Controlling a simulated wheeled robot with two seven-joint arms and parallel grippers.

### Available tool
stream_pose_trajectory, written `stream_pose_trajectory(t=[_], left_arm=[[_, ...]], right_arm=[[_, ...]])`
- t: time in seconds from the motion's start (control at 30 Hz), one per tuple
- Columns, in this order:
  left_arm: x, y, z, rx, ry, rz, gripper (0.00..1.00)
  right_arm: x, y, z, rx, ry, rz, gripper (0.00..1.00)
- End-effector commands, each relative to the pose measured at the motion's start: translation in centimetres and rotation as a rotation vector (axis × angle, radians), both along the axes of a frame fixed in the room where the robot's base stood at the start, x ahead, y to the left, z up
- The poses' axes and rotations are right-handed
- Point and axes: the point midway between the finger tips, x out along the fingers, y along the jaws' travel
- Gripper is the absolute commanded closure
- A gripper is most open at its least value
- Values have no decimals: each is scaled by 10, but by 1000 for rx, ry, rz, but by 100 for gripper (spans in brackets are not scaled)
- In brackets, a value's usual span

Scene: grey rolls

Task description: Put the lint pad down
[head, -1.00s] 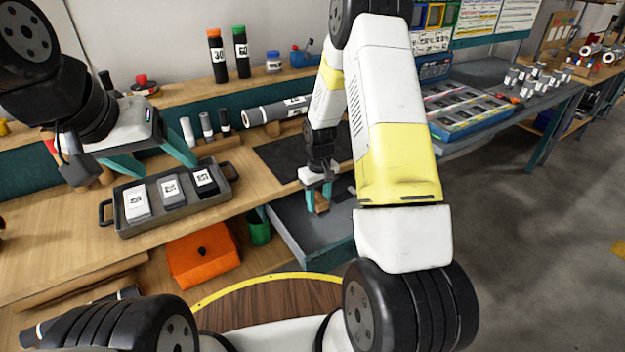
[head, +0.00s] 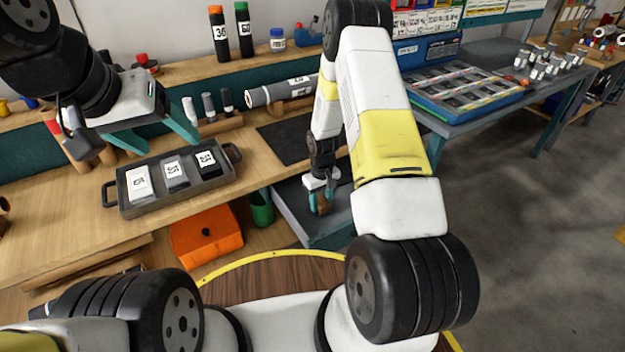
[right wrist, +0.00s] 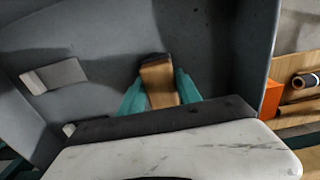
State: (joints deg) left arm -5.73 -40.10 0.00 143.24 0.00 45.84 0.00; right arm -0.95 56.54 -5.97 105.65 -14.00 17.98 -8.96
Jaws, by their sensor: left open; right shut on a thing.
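The lint pad (right wrist: 158,82), a brown block with a dark far end, is between the fingers of my right gripper (right wrist: 160,92). In the head view the right gripper (head: 321,196) holds the brown block low over a grey open bin (head: 290,195) beside the workbench. The right wrist view shows the bin's grey floor and walls (right wrist: 215,45) around the block; I cannot tell whether the block touches the floor. A pale block (right wrist: 55,76) lies in the bin, to the left. My left gripper (head: 160,138) is open and empty above the bench.
A dark tray (head: 125,208) with three labelled pouches sits on the bench near my left gripper. An orange box (head: 206,240) and a green cup (head: 261,210) stand left of the bin. A blue compartment case (head: 455,115) lies on the right table.

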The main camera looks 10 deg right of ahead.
Motion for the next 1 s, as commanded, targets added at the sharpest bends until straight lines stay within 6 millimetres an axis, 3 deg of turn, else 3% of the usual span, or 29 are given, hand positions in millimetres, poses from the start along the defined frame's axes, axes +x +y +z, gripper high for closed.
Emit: stream_pose_trajectory(t=[0.17, 0.2, 0.3, 0.73, 1.0], left_arm=[[0, 0, 0, 0, 0, 0, 30], [0, 0, 0, 0, 0, 0, 30], [0, 0, 0, 0, 0, 0, 30], [0, 0, 0, 0, 0, 0, 30], [0, 0, 0, 0, 0, 0, 30]], right_arm=[[0, 0, -2, 0, 1, 0, 98], [0, 0, -3, 0, 1, 0, 58], [0, 0, -2, 0, 1, 0, 38], [0, 0, 6, 0, 0, 0, 38], [1, 0, 60, 0, -4, 0, 38]])
